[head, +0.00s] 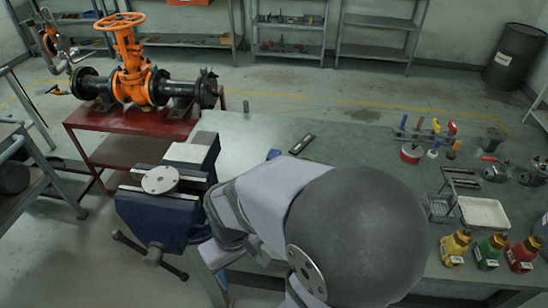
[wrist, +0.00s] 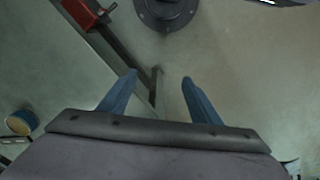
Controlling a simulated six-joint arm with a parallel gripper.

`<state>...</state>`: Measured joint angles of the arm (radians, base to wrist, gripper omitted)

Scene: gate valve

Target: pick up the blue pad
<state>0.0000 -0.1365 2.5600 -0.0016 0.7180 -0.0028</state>
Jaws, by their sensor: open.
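A small blue patch (head: 273,154) shows on the workbench in the head view, beside the black level-like bar and partly behind my arm. It may be the blue pad, but too little shows to tell. In the wrist view my gripper (wrist: 160,85) has its two blue fingers spread apart, with nothing between them.
A blue vise (head: 150,215) with a grey flange disc (head: 160,180) stands at the workbench's (head: 350,150) left end. An orange gate valve (head: 130,75) sits on a red stand (head: 130,122). Tools, a tray (head: 484,212) and bottles (head: 490,250) occupy the right; the bench's back middle is clearer.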

